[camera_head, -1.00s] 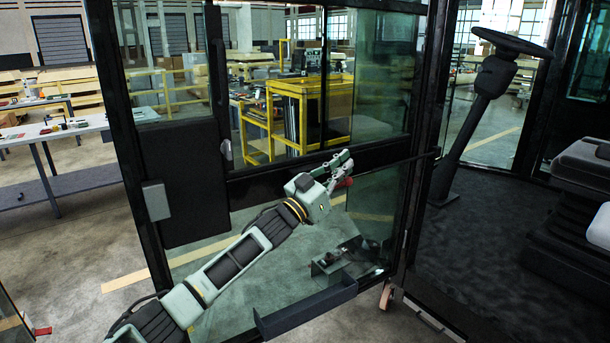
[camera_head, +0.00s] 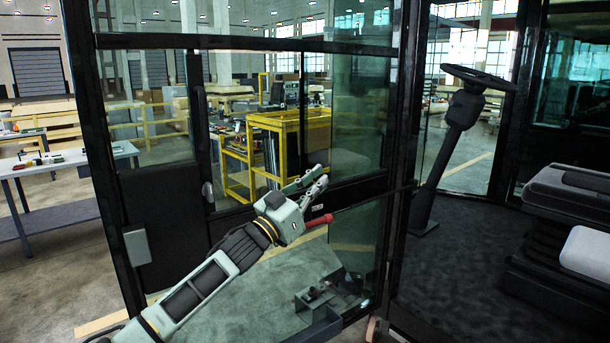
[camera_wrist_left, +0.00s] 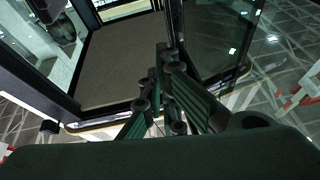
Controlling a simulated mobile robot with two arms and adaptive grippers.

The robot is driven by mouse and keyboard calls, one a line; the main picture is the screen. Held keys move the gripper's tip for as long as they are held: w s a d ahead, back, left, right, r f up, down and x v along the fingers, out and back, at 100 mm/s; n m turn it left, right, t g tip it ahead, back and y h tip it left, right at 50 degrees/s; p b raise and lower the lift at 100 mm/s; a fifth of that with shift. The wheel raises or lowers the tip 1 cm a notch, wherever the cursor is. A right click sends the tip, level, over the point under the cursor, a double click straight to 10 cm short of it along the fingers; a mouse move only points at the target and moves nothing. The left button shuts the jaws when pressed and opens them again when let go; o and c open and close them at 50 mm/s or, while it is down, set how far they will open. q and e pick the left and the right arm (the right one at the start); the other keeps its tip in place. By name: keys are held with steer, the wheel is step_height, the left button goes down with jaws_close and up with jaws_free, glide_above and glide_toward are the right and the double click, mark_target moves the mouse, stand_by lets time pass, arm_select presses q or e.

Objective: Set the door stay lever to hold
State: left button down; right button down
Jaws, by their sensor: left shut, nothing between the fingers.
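The door stay lever, with a red grip (camera_head: 319,222), sits low on the glazed cab door in the head view, beside a small white label (camera_head: 317,207). The grip points right and slightly up. My left gripper (camera_head: 319,182) is shut and empty, just above the red grip in the picture. A gap shows between fingers and grip. The lever's inner end is hidden behind my left wrist. In the left wrist view the fingers (camera_wrist_left: 170,85) are seen from behind, and I cannot make out the lever there. My right gripper is not in view.
The door's dark frame (camera_head: 88,160) and hinge-side post (camera_head: 400,150) flank my arm. The cab floor (camera_head: 470,250), steering wheel (camera_head: 480,78) and seat (camera_head: 570,200) are at right. A yellow trolley (camera_head: 285,125) stands behind the glass.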

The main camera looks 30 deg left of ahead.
arm_select(q)
steer(key=s+r, duration=0.1)
steer(key=r, duration=0.1)
steer(key=s+a+r+b, duration=0.1)
steer(key=s, duration=0.1)
steer(key=shift+s+a+r, duration=0.1)
steer(key=shift+s+r, duration=0.15)
steer(key=shift+r, duration=0.1)
steer(key=shift+w, duration=0.1)
